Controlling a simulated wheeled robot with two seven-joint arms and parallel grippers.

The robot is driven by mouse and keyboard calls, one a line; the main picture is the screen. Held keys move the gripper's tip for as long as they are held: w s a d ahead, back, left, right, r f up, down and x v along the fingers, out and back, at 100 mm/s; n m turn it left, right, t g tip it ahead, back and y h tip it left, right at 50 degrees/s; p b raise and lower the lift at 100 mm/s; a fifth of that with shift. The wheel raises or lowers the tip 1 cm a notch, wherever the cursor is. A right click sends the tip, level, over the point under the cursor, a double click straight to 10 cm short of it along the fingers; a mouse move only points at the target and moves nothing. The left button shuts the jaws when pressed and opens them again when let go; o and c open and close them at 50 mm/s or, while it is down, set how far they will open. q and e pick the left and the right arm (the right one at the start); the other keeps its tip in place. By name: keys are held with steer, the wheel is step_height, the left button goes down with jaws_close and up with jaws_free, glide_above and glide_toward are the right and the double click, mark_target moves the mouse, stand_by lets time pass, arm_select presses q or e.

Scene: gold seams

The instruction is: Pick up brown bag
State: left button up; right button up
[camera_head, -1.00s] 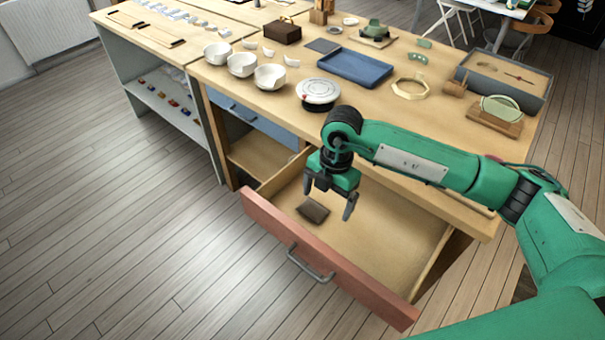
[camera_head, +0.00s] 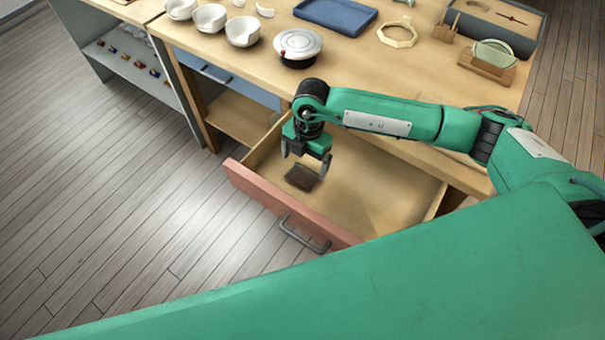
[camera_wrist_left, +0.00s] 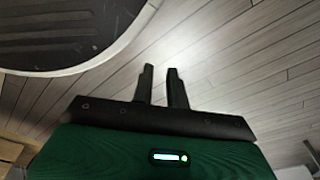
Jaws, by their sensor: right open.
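The brown bag (camera_head: 302,178) is a small dark brown flat piece lying on the floor of the pulled-out drawer (camera_head: 375,195), near its front left. My right gripper (camera_head: 305,160) is open and points down just above the bag, its fingers spread to either side in the picture. No contact with the bag can be made out. My left gripper (camera_wrist_left: 160,85) shows only in the left wrist view, empty, with a narrow gap between its fingers and the floor behind.
The drawer's red front (camera_head: 285,205) has a grey handle (camera_head: 305,233). Wooden floor is clear at left.

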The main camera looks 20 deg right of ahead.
mark_target(303, 173)
steer(key=f, duration=0.5)
steer(key=shift+s+a, duration=0.2)
steer(key=shift+a, duration=0.05)
steer(key=shift+r, duration=0.1)
steer(key=c, duration=1.2)
